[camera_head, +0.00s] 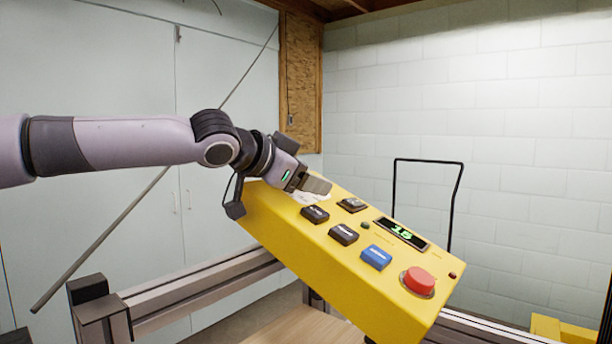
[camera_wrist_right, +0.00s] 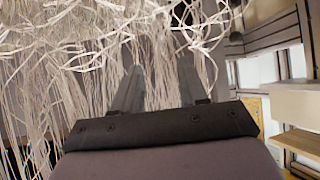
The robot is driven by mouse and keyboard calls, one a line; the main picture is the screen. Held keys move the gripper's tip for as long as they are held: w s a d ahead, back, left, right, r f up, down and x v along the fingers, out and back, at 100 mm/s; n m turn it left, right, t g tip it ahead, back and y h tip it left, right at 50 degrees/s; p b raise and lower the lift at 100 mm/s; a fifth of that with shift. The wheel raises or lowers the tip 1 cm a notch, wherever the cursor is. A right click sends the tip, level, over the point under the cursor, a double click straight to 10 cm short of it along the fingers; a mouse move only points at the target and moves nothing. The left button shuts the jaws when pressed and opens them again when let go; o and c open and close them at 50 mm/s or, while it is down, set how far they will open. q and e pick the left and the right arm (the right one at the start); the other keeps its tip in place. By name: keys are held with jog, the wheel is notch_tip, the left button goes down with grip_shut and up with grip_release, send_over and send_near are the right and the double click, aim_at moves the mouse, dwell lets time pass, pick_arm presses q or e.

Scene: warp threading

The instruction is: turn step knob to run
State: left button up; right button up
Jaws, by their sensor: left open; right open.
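A yellow control box (camera_head: 290,240) sits tilted in the head view. It carries several dark buttons, a blue button (camera_head: 376,257), a red round button (camera_head: 419,280) and a lit green display (camera_head: 401,233). My left gripper (camera_head: 318,186) is open over the box's far left end, above a white patch (camera_head: 308,198) that it partly covers. No step knob shows clearly; that spot is hidden by the gripper, and I cannot tell whether the fingers touch anything.
Many loose white threads (camera_wrist_right: 70,90) hang around and behind the right gripper. Metal frame rails (camera_head: 195,292) run beside the box. A thin diagonal rod (camera_head: 100,240) crosses the left side, and a black wire frame (camera_head: 428,160) stands behind the box.

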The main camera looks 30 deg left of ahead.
pick_arm(q)
jog(key=c, duration=1)
jog(key=shift+o, duration=0.2)
jog(key=shift+m+g+h, duration=0.3)
jog(key=shift+m+h, duration=0.3)
jog(key=shift+m+g+h, duration=1.4)
jog(key=shift+m+h, duration=0.1)
jog(key=shift+h, duration=0.1)
jog(key=shift+m+g+h, duration=1.1)
jog(key=shift+m+g, duration=0.4)
jog(key=shift+g, duration=0.2)
jog(key=shift+m+g, duration=0.3)
jog(key=o, duration=1)
jog(key=shift+c, duration=0.2)
